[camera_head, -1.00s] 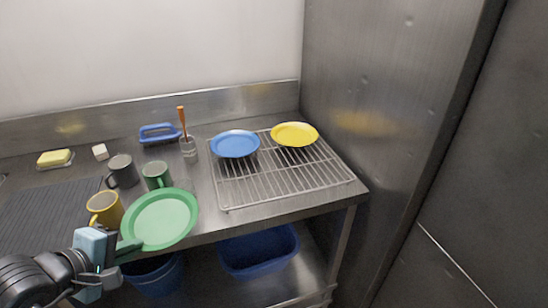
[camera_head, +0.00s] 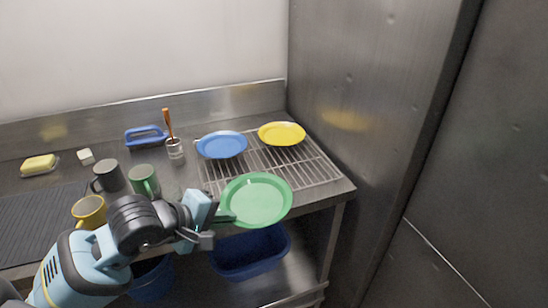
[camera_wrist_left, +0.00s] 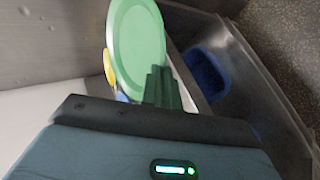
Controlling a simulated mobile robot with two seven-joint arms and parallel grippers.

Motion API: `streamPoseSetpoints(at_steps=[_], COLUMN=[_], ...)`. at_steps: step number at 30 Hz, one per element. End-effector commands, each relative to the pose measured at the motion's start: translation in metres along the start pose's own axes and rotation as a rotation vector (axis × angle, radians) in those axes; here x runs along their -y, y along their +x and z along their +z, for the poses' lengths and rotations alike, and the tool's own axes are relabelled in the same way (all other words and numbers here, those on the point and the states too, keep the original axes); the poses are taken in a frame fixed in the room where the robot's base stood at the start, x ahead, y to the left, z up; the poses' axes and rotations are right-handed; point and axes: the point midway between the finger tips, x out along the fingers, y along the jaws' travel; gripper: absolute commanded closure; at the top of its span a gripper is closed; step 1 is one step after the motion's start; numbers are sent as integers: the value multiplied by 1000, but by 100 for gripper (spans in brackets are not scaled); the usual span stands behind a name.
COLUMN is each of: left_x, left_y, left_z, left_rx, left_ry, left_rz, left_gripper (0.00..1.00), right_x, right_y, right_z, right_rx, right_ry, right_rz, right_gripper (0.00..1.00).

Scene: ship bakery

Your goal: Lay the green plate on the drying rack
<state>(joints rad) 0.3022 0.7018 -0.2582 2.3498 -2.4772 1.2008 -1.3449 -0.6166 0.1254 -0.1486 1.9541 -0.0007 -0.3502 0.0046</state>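The green plate (camera_head: 257,199) is held by its left edge in my left gripper (camera_head: 222,213), which is shut on it. In the head view it hangs over the front edge of the drying rack (camera_head: 301,175), seemingly above it and tilted. The plate also fills the upper middle of the left wrist view (camera_wrist_left: 138,45), with the dark green-tinted fingers (camera_wrist_left: 163,88) at its rim. The rack is a wire grid on the counter; its front left part is hidden by the plate. A blue plate (camera_head: 222,145) and a yellow plate (camera_head: 282,133) lie at its back. My right gripper is not in view.
Left of the rack stand a glass with an orange-handled brush (camera_head: 175,149), a green mug (camera_head: 144,180), a dark mug (camera_head: 108,177) and a yellow mug (camera_head: 89,211). A steel wall (camera_head: 375,100) closes the right side. Blue bins (camera_head: 250,252) sit below the counter.

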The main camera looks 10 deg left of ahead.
Motion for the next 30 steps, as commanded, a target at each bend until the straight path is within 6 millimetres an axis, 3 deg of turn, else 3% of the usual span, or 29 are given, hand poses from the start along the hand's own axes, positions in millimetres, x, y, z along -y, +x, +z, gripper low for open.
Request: streamPoseSetpoints(at_steps=[5, 12, 19, 30], left_x=[-4, -11, -17, -18], left_y=[19, 37, 40, 40], left_z=[-4, -25, -43, -43], left_rx=[92, 215, 253, 257], left_ry=[88, 176, 190, 190], left_rz=[-35, -78, -84, -82], left_gripper=[100, 100, 100, 100], right_x=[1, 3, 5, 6], right_y=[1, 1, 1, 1], right_z=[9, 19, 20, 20], right_rx=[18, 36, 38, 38], right_ry=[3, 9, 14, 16], right_rz=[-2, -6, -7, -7], right_gripper=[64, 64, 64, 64])
